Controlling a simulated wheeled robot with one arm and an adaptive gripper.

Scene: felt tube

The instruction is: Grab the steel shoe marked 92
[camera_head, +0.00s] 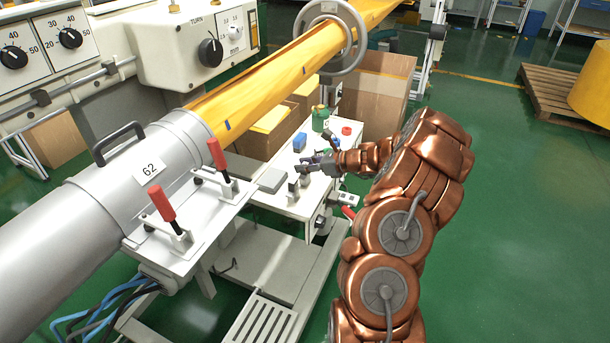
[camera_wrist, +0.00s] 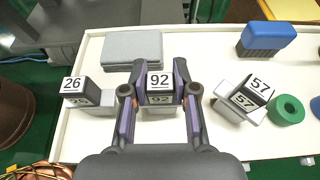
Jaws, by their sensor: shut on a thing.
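The steel shoe marked 92 (camera_wrist: 160,81) stands on the white table between my gripper's fingers in the wrist view. My gripper (camera_wrist: 159,95) is shut on it, with one finger at each side and the 92 label facing up. In the head view my gripper (camera_head: 318,165) is over the front part of the small white table, and the shoe there is too small to make out clearly. A shoe marked 26 (camera_wrist: 76,90) stands to the left in the wrist view. A shoe marked 57 (camera_wrist: 250,97) sits turned at an angle to the right.
A grey block (camera_wrist: 132,49) lies behind the shoes, and a blue brush-like block (camera_wrist: 264,36) is at the back right. In the head view, the tube with red-handled clamps (camera_head: 163,203) stands left of the white table (camera_head: 262,198).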

